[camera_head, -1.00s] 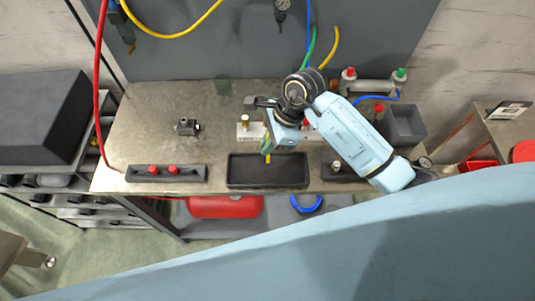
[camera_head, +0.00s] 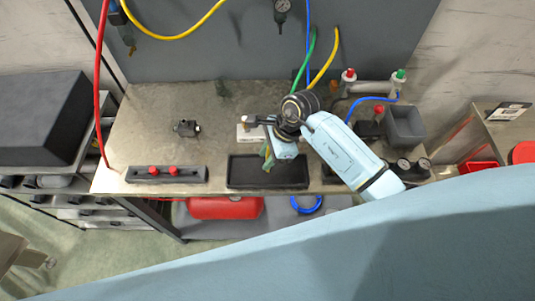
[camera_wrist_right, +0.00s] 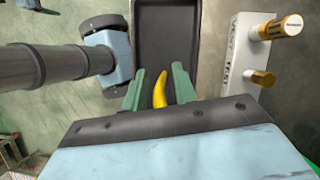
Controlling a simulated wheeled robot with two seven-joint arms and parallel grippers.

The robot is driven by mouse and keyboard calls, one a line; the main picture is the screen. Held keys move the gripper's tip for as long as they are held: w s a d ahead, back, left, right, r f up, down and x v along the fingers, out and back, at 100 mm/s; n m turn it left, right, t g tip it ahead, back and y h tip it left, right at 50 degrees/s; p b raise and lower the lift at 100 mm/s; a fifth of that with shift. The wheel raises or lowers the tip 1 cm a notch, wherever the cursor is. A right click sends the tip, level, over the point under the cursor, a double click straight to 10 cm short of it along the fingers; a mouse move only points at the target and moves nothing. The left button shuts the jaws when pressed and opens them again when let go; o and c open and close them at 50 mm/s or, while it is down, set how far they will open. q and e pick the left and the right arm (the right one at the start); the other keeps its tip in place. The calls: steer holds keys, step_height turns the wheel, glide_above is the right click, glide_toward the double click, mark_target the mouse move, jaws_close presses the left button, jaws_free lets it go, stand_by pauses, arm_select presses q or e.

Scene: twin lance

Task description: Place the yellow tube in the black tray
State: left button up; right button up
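The black tray (camera_head: 240,172) lies at the front edge of the metal table, and its inside also shows in the right wrist view (camera_wrist_right: 165,25). My right gripper (camera_head: 267,160) is over the tray with its green fingers pointing down. In the right wrist view the fingers (camera_wrist_right: 160,78) stand apart. The yellow tube (camera_wrist_right: 160,88) is between them, slightly curved, with a visible gap on each side. I cannot tell whether it touches the tray floor. The tube does not show in the head view. My left gripper is not in view.
A white block with knobs (camera_head: 246,133) stands just behind the tray. A dark holder with red knobs (camera_head: 140,174) is to its left, and a small dark fitting (camera_head: 186,128) lies behind that. A grey bin (camera_head: 405,128) stands at the right.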

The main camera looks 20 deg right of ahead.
steer(key=v, duration=1.2)
steer(key=shift+r+b, duration=0.2)
steer(key=shift+b, duration=0.15)
